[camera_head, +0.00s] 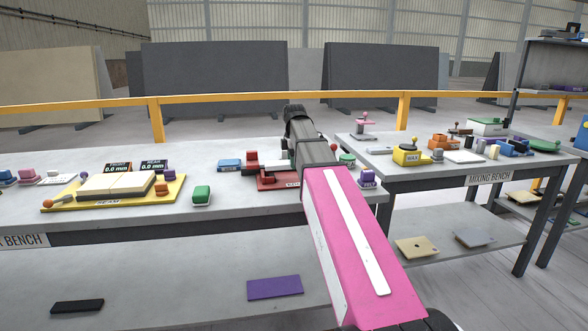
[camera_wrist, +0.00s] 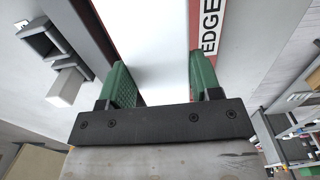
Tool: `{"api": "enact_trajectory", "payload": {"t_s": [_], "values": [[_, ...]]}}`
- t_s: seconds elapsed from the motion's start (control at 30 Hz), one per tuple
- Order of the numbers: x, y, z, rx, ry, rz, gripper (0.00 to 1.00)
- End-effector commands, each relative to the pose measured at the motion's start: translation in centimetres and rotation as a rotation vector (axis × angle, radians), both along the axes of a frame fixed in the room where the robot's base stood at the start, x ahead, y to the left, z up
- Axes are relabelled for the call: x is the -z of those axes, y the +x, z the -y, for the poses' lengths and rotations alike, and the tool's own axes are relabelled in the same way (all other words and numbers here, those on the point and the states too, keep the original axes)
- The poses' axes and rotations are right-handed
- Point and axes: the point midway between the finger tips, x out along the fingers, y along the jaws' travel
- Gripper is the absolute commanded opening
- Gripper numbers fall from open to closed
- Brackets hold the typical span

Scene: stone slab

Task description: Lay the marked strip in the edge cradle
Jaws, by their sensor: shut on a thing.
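In the wrist view my gripper (camera_wrist: 157,64) has its green-padded fingers on both sides of a broad white piece (camera_wrist: 152,28), which appears to be the strip, and is shut on it. No marking shows on the part in view, and its far end is out of frame. The red edge cradle (camera_wrist: 222,17), with a label reading EDGE, lies just right of the piece. Whether they touch I cannot tell. In the head view the red cradle (camera_head: 275,183) is on the long bench, partly covered by my pink arm. My gripper and the strip are hidden there.
A yellow BEAM board (camera_head: 165,199) with pale blocks stands left on the bench (camera_head: 240,217). A purple block (camera_head: 367,178) stands at the bench's right end. The mixing bench (camera_head: 408,171) is at right.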

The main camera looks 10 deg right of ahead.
Motion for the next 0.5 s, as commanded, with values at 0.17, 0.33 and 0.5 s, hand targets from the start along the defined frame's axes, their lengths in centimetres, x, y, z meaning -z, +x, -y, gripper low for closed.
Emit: {"api": "enact_trajectory", "payload": {"t_s": [0.17, 0.33, 0.5], "values": [[2.4, -0.1, 0.0, 0.000, 0.000, -0.001, 0.20], [2.9, 0.0, 0.0, 0.000, 0.000, 0.000, 0.20], [2.9, 0.0, 0.0, 0.000, 0.000, 0.000, 0.20]]}}
